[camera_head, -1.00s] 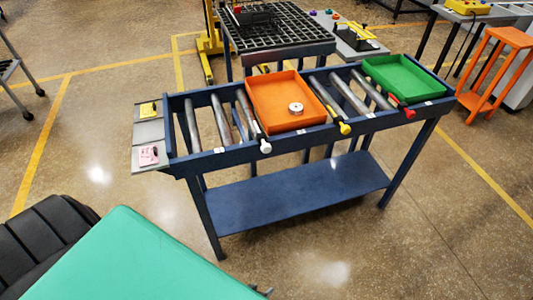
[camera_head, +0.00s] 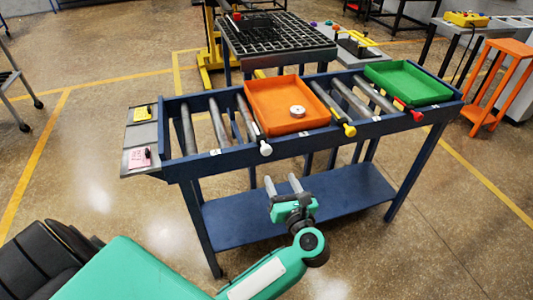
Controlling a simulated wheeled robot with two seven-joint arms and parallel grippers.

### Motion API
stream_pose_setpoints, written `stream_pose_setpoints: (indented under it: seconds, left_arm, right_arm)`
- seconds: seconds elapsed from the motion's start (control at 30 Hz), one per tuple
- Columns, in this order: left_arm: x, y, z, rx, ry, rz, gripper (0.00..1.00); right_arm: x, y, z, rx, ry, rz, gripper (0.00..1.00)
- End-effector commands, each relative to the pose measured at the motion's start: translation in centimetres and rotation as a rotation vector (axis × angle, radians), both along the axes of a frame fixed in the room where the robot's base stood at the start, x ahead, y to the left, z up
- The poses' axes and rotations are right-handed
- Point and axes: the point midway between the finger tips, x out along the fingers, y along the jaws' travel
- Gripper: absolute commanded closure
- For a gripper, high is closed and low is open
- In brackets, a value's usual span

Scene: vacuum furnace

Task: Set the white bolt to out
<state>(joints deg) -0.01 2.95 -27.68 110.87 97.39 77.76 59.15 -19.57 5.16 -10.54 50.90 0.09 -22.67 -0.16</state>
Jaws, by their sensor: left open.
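The white bolt (camera_head: 265,149) has a round white knob at the front rail of the blue roller table (camera_head: 240,158). Its pale shaft runs back from the knob along the left side of the orange tray. My left gripper (camera_head: 283,185) is open and empty. It is in front of the table and shows below the white knob, apart from it, with its two grey fingers pointing away toward the table. My right gripper is not in view.
The orange tray (camera_head: 262,97) holds a small round metal part (camera_head: 297,111). A yellow-knobbed bolt (camera_head: 349,131) and a red-knobbed bolt (camera_head: 417,116) stand farther right, with a green tray (camera_head: 408,78). The blue lower shelf (camera_head: 345,188) lies under the table. Floor in front is clear.

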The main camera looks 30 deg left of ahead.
Motion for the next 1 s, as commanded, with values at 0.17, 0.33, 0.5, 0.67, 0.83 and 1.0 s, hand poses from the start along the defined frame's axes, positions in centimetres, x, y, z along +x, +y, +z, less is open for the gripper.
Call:
stream_pose_setpoints:
  seconds: [0.17, 0.33, 0.5, 0.67, 0.83, 1.0]
  left_arm:
    - [1.9, 2.2, 0.4, 0.008, 0.000, 0.001, 0.48]
    - [4.4, 5.0, 0.4, 0.012, 0.001, 0.001, 0.48]
    - [6.7, 7.5, 0.3, 0.012, 0.003, 0.002, 0.48]
    - [8.1, 9.1, 0.2, 0.010, 0.003, 0.000, 0.48]
    - [8.8, 9.8, 0.1, 0.008, 0.003, -0.001, 0.48]
    - [8.8, 9.9, 0.0, 0.007, 0.003, -0.001, 0.48]
  right_arm:
    - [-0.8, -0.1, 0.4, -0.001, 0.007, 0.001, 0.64]
    - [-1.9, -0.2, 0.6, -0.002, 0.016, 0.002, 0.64]
    - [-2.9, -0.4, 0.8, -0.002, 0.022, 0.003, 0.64]
    - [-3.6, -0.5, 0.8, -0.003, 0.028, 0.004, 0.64]
    - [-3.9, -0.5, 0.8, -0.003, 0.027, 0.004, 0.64]
    - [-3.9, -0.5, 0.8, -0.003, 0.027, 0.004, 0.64]
